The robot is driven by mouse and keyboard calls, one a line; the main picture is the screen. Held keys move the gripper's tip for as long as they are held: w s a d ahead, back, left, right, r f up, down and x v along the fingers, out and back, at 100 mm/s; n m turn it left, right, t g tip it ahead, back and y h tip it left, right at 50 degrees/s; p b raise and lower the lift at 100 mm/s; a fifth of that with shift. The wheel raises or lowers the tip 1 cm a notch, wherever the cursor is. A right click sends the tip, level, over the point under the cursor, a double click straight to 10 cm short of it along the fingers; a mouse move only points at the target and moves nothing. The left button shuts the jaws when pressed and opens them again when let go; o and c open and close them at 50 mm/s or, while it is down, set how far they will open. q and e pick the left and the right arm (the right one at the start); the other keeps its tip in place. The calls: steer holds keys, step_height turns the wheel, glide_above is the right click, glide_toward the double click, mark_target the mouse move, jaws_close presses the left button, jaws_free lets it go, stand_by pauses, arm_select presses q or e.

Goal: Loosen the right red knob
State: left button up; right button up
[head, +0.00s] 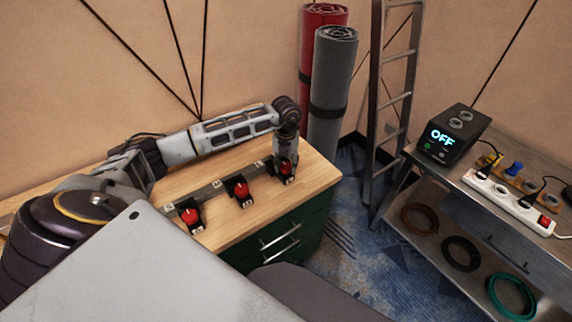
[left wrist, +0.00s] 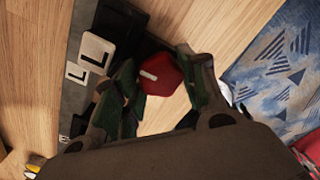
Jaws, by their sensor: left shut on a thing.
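Three red knobs sit on black blocks along a grey rail on the wooden worktop. The left red knob (head: 191,217) and middle red knob (head: 241,189) stand free. The right red knob (head: 286,169) is at the far end of the row, partly hidden by my left gripper (head: 285,163), which comes down on it from above. In the left wrist view the right red knob (left wrist: 160,74) lies between the two dark green finger pads, and my left gripper (left wrist: 158,82) is shut on it. My right gripper is not in view.
White plates marked L (left wrist: 97,53) lie beside the knob. The green cabinet (head: 300,227) under the worktop has drawer handles. Rolled mats (head: 332,95) and a ladder (head: 393,100) stand behind. A metal bench at right holds a black box reading OFF (head: 453,133) and a power strip (head: 510,200).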

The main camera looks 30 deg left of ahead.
mark_target(286, 165)
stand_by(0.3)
arm_select(q)
steer(key=o, duration=1)
steer(key=shift+r, duration=0.1)
steer(key=shift+r, duration=5.95)
